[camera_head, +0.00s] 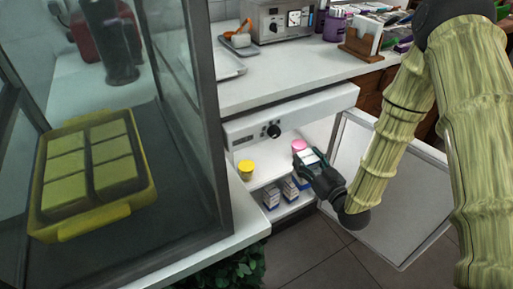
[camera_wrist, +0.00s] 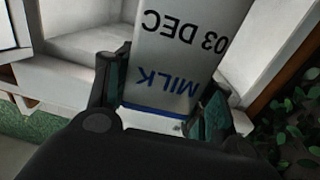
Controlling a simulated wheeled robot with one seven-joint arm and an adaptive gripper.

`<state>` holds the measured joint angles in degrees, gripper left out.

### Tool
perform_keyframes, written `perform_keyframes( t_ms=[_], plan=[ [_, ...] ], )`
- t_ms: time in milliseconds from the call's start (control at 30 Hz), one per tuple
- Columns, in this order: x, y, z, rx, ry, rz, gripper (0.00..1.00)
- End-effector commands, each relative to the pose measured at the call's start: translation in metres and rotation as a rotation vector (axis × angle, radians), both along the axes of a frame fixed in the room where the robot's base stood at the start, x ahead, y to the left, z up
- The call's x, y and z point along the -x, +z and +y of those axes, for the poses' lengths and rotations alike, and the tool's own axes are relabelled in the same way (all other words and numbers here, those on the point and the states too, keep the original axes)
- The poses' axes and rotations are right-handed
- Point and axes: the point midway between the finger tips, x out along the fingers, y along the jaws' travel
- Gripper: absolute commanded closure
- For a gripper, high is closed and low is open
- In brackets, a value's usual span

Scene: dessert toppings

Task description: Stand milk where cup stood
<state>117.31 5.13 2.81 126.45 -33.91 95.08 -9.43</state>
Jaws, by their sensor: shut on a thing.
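My gripper (camera_wrist: 160,100) is shut on the milk carton (camera_wrist: 180,60), a pale carton marked "MILK" and "03 DEC" upside down in the wrist view. In the head view my gripper (camera_head: 316,168) is at the open front of the small fridge (camera_head: 295,105), and the carton is small and partly covered by the fingers. A cup with a yellow lid (camera_head: 246,168) stands on the fridge's upper shelf at the left. A pink-topped item (camera_head: 299,145) shows just behind my gripper; I cannot tell whether it is a cup.
The fridge door (camera_head: 385,190) is open to the right, near my arm. Several small cartons (camera_head: 271,196) stand on the lower shelf. The counter (camera_head: 265,85) overhangs above. A glass case with a yellow tray (camera_head: 150,195) is at the left; green leaves (camera_head: 235,268) are below.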

Motion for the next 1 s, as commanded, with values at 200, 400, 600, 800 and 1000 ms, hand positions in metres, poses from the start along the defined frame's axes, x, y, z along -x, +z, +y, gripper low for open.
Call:
perform_keyframes(
  t_ms=[200, 400, 600, 800, 1000],
  plan=[
    [0.009, -0.026, -0.005, -0.001, 0.053, 0.003, 1.00],
    [-0.002, -0.027, 0.003, -0.001, 0.063, 0.001, 1.00],
    [-0.034, -0.027, 0.025, -0.001, 0.063, 0.000, 1.00],
    [-0.067, -0.028, 0.047, -0.001, 0.063, 0.001, 1.00],
    [-0.099, -0.028, 0.069, -0.001, 0.063, 0.000, 1.00]
  ],
)
